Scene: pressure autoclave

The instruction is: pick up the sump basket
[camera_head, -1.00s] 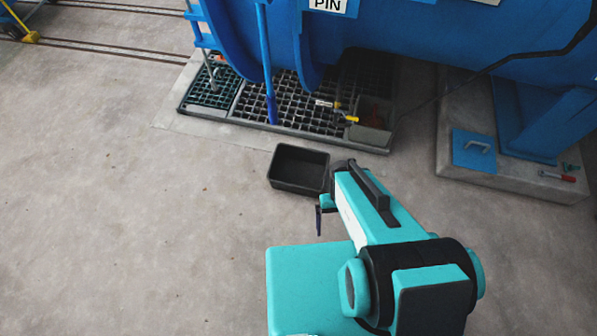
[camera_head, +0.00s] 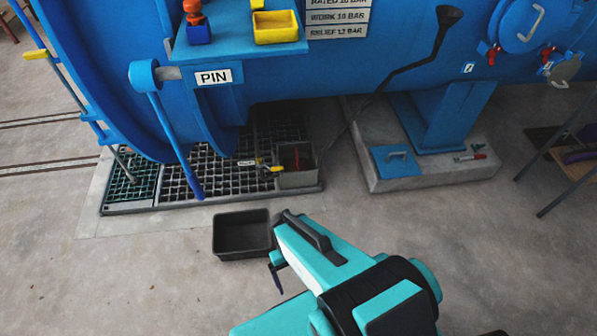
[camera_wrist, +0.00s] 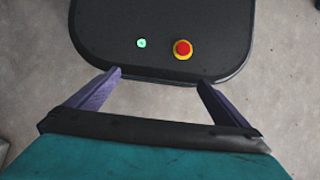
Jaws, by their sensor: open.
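A grey open-topped box (camera_head: 297,178) is set at the right end of the floor grating, under the blue vessel. Something reddish shows inside it; it may be the sump basket, but I cannot tell for sure. A small yellow-ended tool (camera_head: 268,167) lies beside it on the grating. My gripper (camera_head: 277,275) hangs in front of the grating, well short of the box, and is partly hidden by my arm. In the wrist view my gripper (camera_wrist: 160,80) shows two purple fingers spread apart with nothing between them.
A black open bin (camera_head: 240,254) stands on the floor just left of my gripper. The blue vessel (camera_head: 400,85) overhangs the grating (camera_head: 225,178). A black-handled lever (camera_head: 400,68) slopes down from it. A concrete plinth (camera_head: 430,178) stands right.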

